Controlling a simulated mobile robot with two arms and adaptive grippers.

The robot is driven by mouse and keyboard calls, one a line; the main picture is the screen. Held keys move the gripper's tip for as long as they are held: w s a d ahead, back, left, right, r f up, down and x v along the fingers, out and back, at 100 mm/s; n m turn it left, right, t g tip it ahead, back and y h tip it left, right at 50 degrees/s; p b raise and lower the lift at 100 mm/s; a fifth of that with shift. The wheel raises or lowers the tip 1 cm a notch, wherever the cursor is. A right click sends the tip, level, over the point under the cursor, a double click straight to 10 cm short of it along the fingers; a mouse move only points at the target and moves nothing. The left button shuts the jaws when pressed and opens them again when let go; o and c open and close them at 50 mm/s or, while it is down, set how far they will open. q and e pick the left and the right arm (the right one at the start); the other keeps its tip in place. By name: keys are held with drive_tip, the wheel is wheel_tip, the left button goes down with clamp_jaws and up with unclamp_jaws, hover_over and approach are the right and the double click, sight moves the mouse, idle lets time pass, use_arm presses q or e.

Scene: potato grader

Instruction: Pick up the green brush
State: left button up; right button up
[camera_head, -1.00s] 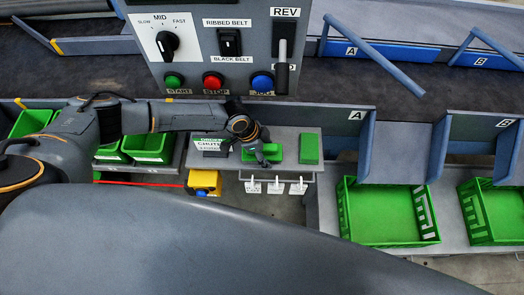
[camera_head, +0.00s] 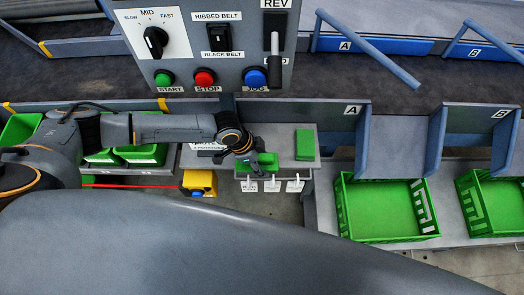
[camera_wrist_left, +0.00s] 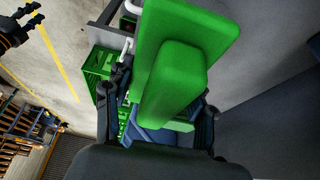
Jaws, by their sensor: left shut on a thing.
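The green brush (camera_head: 264,160) is in my left gripper (camera_head: 259,168), by the front edge of the small grey shelf in the head view. The gripper and arm partly cover it. In the left wrist view the brush (camera_wrist_left: 172,85) is a green block with a raised part, large between the fingers of my left gripper (camera_wrist_left: 160,108), which is shut on it. The bristles cannot be made out. A dark jointed part at the top left of the wrist view looks like my right gripper (camera_wrist_left: 18,26); its jaws are too small to judge.
A second green block (camera_head: 305,144) lies on the shelf's right. White tagged hooks (camera_head: 272,186) hang along its front. A yellow box with a blue button (camera_head: 198,182) is at left. Green crates (camera_head: 388,237) stand at right. The control panel (camera_head: 205,45) rises behind.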

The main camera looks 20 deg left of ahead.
use_arm(q)
drive_tip(key=s+d+b, duration=0.2)
drive_tip(key=s+d, duration=0.1)
drive_tip(key=s, duration=1)
drive_tip(key=shift+d, duration=0.4)
